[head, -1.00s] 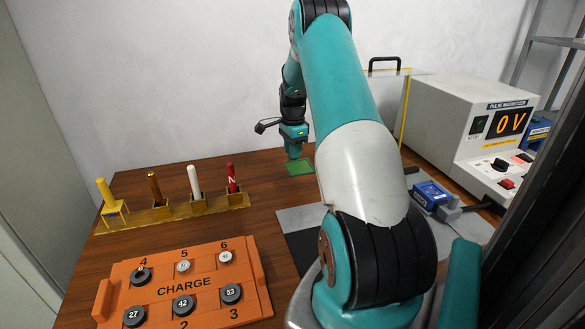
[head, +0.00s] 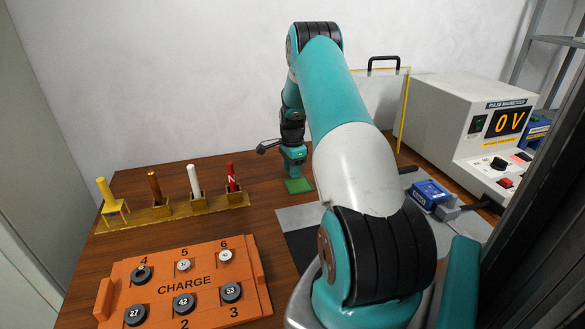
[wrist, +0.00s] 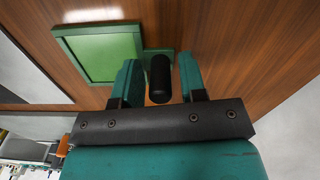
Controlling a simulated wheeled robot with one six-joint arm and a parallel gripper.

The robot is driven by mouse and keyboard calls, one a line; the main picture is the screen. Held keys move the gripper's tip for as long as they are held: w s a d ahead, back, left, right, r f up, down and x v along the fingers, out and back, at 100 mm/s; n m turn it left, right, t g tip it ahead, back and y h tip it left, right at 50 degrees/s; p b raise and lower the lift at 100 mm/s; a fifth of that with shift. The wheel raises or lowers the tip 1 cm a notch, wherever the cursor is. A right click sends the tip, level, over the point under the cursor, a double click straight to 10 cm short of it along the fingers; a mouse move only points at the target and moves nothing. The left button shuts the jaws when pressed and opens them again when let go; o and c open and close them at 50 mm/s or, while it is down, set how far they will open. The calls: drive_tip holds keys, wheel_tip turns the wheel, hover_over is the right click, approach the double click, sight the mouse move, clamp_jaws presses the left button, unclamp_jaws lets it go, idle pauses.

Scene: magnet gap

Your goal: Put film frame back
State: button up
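The film frame is a green square panel with a darker green border. It lies flat at the dark wooden table's surface in the wrist view (wrist: 103,53), and it shows just below my gripper in the head view (head: 298,186). A black upright knob (wrist: 160,80) stands on a small green tab at the frame's side. My gripper (wrist: 159,72) points down over the tab, and its teal fingers stand on either side of the knob. Narrow gaps show between fingers and knob, so it looks open around it. In the head view my gripper (head: 294,166) is low over the table.
An orange CHARGE tray (head: 185,285) with numbered discs lies at the front left. A wooden rack (head: 178,211) with several coloured rods stands behind it. A pulse magnetizer (head: 455,120) reading 0 V is at right, with a blue block (head: 430,193) before it.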

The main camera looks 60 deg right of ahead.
drive_tip(key=shift+o, duration=0.3)
wheel_tip(320, 180, up, 12)
drive_tip(key=b, duration=0.1)
drive_tip(key=w+a+r+n, duration=0.1)
drive_tip(key=a+r+n, duration=0.3)
drive_tip(key=a, duration=0.6)
drive_tip(key=w+a+r+n+t+y, duration=0.1)
drive_tip(key=a+r+n, duration=0.3)
drive_tip(key=a, duration=0.6)
drive_tip(key=w+a+r+n, duration=0.2)
drive_tip(key=a+n, duration=0.4)
drive_tip(key=a, duration=0.4)
drive_tip(key=s+a+r+n+y, duration=0.1)
drive_tip(key=s+a+n, duration=0.3)
drive_tip(key=a, duration=0.4)
drive_tip(key=s+a+r+n+y, duration=0.1)
drive_tip(key=s+a+r+n, duration=0.1)
drive_tip(key=s+a+n, duration=0.4)
drive_tip(key=s+a+r+n+g+y+p, duration=0.1)
drive_tip(key=s+a+n, duration=0.6)
drive_tip(key=s+a, duration=0.3)
drive_tip(key=shift+s, duration=1.5)
